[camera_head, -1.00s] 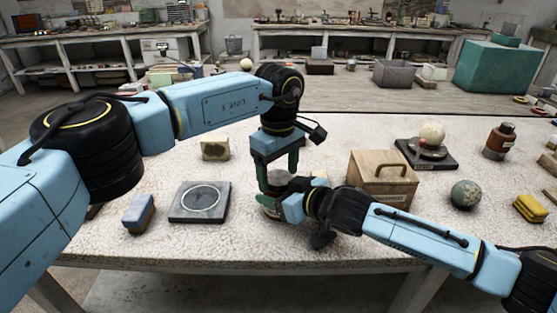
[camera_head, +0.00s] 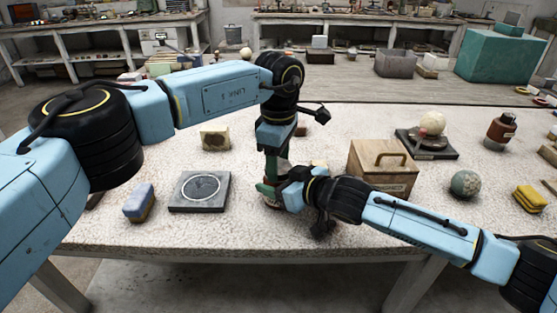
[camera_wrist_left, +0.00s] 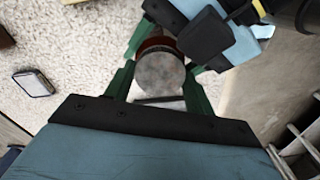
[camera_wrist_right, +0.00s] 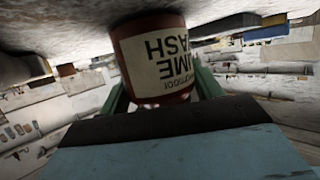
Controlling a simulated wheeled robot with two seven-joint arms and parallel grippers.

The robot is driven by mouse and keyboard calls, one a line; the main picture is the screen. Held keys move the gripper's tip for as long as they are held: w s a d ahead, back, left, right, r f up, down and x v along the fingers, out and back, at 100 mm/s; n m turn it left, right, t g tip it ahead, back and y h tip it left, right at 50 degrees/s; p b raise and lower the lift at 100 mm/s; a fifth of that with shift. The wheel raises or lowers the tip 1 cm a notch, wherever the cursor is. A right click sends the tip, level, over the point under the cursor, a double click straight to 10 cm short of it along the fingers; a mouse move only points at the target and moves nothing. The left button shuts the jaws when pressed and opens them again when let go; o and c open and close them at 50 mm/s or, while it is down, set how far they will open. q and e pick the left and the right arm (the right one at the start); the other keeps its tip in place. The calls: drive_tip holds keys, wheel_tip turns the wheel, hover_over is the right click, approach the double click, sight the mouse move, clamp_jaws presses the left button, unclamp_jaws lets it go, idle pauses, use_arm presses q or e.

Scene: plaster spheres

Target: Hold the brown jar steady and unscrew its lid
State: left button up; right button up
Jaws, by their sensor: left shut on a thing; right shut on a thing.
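The brown jar (camera_wrist_right: 155,60) shows close in the right wrist view, upside down in that picture, with a pale label reading LIME WASH. My right gripper (camera_wrist_right: 163,88) is shut on its body from the side. In the left wrist view the round grey lid (camera_wrist_left: 160,73) sits between the green fingers of my left gripper (camera_wrist_left: 160,65), which is shut on it from above. A brown strip of the jar shows beyond the lid. In the head view my left gripper (camera_head: 275,168) points down and my right gripper (camera_head: 277,194) hides most of the jar.
A wooden box with a handle (camera_head: 383,168) stands close right of the grippers. A grey slab with a ring (camera_head: 200,206), a blue sponge-like block (camera_head: 139,202) and a yellowish block (camera_head: 215,138) lie left. A grey-green sphere (camera_head: 465,184) and a brown bottle (camera_head: 500,133) stand right.

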use_arm(q)
drive_tip(key=n, duration=0.5)
drive_tip(key=o, duration=1.1)
drive_tip(key=shift+m, duration=0.4)
wheel_tip(320, 180, up, 8)
drive_tip(key=shift+f, duration=0.1)
drive_tip(key=shift+c, duration=0.6)
wheel_tip(320, 180, down, 8)
drive_tip(key=shift+r, duration=0.1)
